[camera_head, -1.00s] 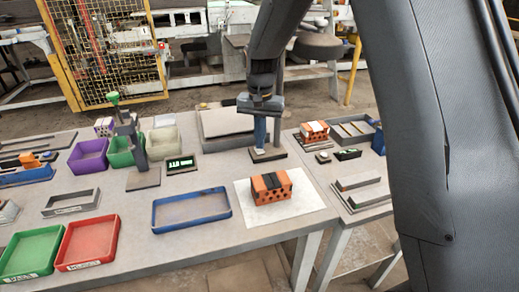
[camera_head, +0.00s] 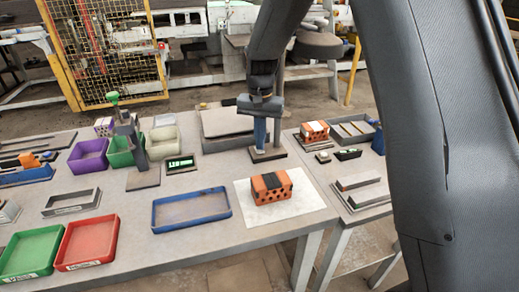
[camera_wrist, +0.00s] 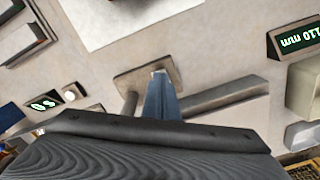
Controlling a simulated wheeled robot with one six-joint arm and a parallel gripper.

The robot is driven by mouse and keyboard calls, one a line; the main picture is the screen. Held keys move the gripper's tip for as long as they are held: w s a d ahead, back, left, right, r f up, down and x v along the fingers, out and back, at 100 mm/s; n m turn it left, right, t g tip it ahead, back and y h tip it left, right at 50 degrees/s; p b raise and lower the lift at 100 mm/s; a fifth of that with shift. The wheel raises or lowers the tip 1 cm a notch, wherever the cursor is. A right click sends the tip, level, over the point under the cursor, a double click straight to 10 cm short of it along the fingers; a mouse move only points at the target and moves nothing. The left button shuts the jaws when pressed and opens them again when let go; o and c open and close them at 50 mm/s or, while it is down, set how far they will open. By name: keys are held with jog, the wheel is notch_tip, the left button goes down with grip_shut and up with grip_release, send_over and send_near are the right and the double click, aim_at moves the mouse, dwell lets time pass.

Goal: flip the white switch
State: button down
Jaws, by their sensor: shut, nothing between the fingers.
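My gripper (camera_head: 260,146) points straight down over a small square base plate (camera_head: 272,155) near the back right of the main table. Its blue fingers are together with nothing between them. In the wrist view the fingertips (camera_wrist: 160,75) are over the same plate (camera_wrist: 135,78), close to a short grey post (camera_wrist: 130,103). A pale upright piece (camera_head: 256,143) shows just left of the fingers in the head view; I cannot tell whether they touch it. The fingers partly hide the plate, and the white switch cannot be made out clearly.
A green-lit readout (camera_head: 181,164) stands left of the plate. An orange brick (camera_head: 271,189) lies on a white sheet (camera_head: 298,214) in front. A blue tray (camera_head: 159,228) is at front left. A small white button (camera_head: 323,157) is on the side table.

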jog(key=shift+f, duration=0.6)
jog(key=shift+r, duration=0.15)
notch_tip(320, 180, up, 7)
jog(key=p, duration=0.4)
jog(key=shift+p, duration=0.35)
dwell(0.3)
